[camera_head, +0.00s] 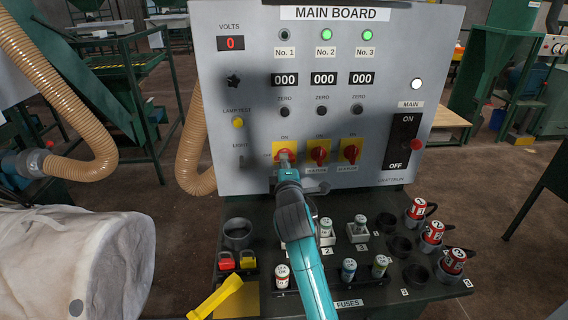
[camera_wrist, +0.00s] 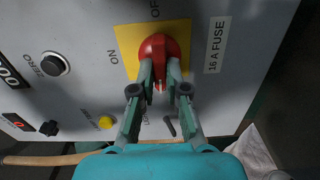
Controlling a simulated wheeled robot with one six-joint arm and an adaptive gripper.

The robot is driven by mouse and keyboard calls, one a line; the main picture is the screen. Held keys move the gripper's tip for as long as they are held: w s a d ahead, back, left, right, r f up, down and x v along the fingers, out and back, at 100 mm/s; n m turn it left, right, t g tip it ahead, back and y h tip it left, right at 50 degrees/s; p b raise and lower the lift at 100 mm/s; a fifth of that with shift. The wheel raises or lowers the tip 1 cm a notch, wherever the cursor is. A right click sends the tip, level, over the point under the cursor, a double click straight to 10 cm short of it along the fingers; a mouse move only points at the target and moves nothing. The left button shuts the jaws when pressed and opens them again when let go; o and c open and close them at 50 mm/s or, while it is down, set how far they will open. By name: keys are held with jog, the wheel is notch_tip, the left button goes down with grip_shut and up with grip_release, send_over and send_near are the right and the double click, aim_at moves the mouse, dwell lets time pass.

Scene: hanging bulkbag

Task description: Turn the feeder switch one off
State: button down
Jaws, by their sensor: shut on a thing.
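Feeder switch one is a red knob (camera_head: 284,155) on a yellow plate below the No. 1 column of the main board. The knob (camera_wrist: 158,46) also shows in the wrist view, with OFF printed above its plate and ON to the left. My gripper (camera_head: 287,163) reaches up to it from below. In the wrist view my gripper (camera_wrist: 160,72) is shut on the knob, one fingertip on each side. The knob's grip ridge is partly hidden by the fingers, but it seems to line up with the OFF label. The No. 1 lamp (camera_head: 284,34) is dark.
Two similar switches (camera_head: 318,152) (camera_head: 350,150) sit to the right; the No. 2 (camera_head: 326,34) and No. 3 lamps are green. A main switch (camera_head: 402,140) is further right. A white bulk bag (camera_head: 80,262) is at left.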

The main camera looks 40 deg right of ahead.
jog(key=shift+n, duration=0.4)
jog(key=c, duration=1.2)
grip_release()
jog(key=v, duration=1.2)
jog(key=shift+a, duration=0.1)
